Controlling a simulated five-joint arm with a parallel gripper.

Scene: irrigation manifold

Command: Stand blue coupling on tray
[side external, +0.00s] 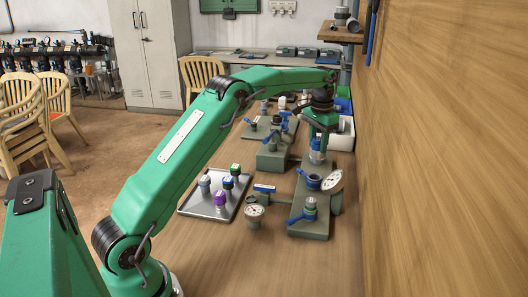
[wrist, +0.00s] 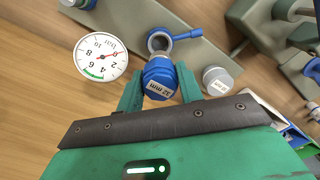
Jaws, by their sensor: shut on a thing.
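My gripper (side external: 319,136) hangs above the manifold in the side external view. In the wrist view its two green fingers (wrist: 158,80) are shut on the blue coupling (wrist: 161,73), which has a white label reading 32 mm. The grey tray (side external: 190,209) lies on the bench to the left, apart from my gripper. Several small fittings with coloured bodies or caps stand on it, including a purple one (side external: 220,198).
The manifold plate (side external: 308,228) carries a blue-handled valve (side external: 309,208). An open blue ring with a lever (wrist: 160,42) sits beside the held coupling. Pressure gauges (side external: 254,212) (wrist: 101,56) stand nearby. A wooden wall (side external: 450,150) borders the right. The tray's front-left corner is bare.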

